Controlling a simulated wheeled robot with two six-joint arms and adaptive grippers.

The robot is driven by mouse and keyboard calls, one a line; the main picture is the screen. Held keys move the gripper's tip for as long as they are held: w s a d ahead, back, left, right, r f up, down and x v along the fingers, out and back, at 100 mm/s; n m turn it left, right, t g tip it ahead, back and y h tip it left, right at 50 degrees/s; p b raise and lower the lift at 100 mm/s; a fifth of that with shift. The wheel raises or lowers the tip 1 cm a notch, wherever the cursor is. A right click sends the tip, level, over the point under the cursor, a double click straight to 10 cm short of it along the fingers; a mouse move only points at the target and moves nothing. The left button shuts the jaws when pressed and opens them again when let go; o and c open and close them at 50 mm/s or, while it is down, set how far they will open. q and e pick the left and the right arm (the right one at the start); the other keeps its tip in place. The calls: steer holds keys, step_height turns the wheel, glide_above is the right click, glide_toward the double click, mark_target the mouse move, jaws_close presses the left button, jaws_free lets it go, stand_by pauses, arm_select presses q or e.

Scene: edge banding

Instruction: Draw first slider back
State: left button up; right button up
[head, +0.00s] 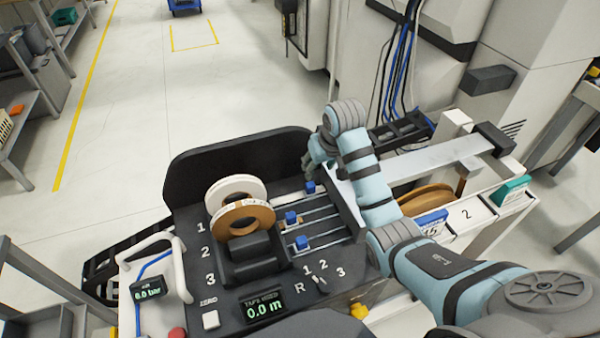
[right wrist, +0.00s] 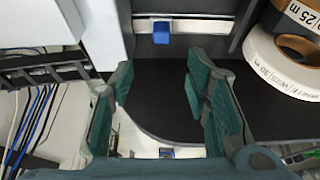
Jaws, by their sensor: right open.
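The first slider is a blue block (head: 310,187) on the farthest rail of the dark panel, right of the tape rolls. A blue slider on a metal rail, apparently this one, shows in the right wrist view (right wrist: 162,34), beyond the fingertips. My right gripper (head: 312,165) hangs just behind the first slider in the head view. Its green fingers (right wrist: 160,82) are open, with nothing held between them. The second slider (head: 291,218) and third slider (head: 302,243) sit on the nearer rails. My left gripper is not in view.
A white tape roll (head: 236,188) and a brown tape roll (head: 243,218) stand left of the rails. A dark curved guard (head: 225,157) rises behind the panel. A display (head: 263,307) reads 0.0 m. Cables (right wrist: 35,115) hang left in the wrist view.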

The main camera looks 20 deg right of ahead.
steer(key=b, duration=0.2)
glide_toward(310, 184)
step_height(310, 184, down, 3)
steer(key=b+x, duration=0.1)
steer(key=x, duration=0.2)
steer(key=w+b+x, duration=0.1)
steer(key=x, duration=0.3)
steer(key=shift+w+d, duration=0.1)
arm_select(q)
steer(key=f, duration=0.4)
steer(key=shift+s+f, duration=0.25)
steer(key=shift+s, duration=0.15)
arm_select(e)
steer(key=shift+r, duration=0.1)
jaws_close()
